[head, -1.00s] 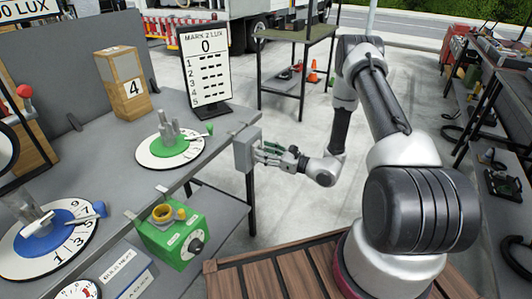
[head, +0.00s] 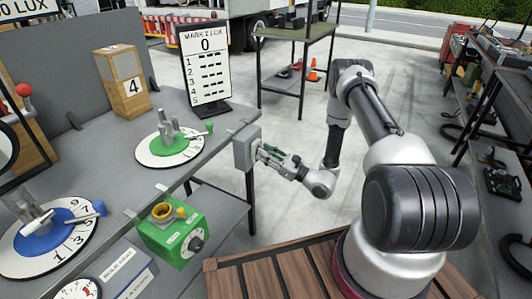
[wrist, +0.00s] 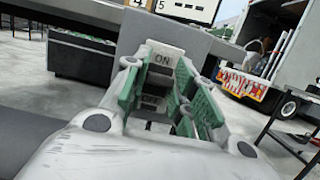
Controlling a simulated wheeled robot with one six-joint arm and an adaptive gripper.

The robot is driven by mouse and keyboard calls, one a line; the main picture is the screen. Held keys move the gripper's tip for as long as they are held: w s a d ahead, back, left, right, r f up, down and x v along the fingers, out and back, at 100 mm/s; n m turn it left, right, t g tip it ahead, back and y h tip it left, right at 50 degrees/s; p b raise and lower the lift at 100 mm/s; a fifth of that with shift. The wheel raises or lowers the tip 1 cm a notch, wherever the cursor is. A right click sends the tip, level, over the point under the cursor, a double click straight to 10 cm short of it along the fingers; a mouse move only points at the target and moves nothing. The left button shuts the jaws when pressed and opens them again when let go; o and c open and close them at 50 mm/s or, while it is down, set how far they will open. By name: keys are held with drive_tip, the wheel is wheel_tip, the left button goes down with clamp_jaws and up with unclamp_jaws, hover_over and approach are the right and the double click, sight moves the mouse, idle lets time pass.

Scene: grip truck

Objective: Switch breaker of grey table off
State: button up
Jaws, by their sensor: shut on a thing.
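The breaker is a light grey box (head: 243,150) on the right end of the grey table (head: 222,128). In the wrist view its face shows an ON label (wrist: 162,59) above and an OFF label (wrist: 150,99) below, with a dark switch part (wrist: 157,80) between them. My gripper (head: 268,153) is up against the box's right side. In the wrist view the green fingers of my gripper (wrist: 158,88) stand on both sides of the switch, shut on it. The exact contact and the switch position are partly hidden by the fingers.
The grey table holds a green dial (head: 170,146), a blue dial (head: 45,238), a sign board (head: 207,70) and a wooden box (head: 122,82). A green box (head: 172,238) sits at its front. Another table (head: 300,45) stands behind. The floor beyond my arm is open.

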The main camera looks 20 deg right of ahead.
drive_tip(key=o, duration=1)
drive_tip(key=v, duration=1.2)
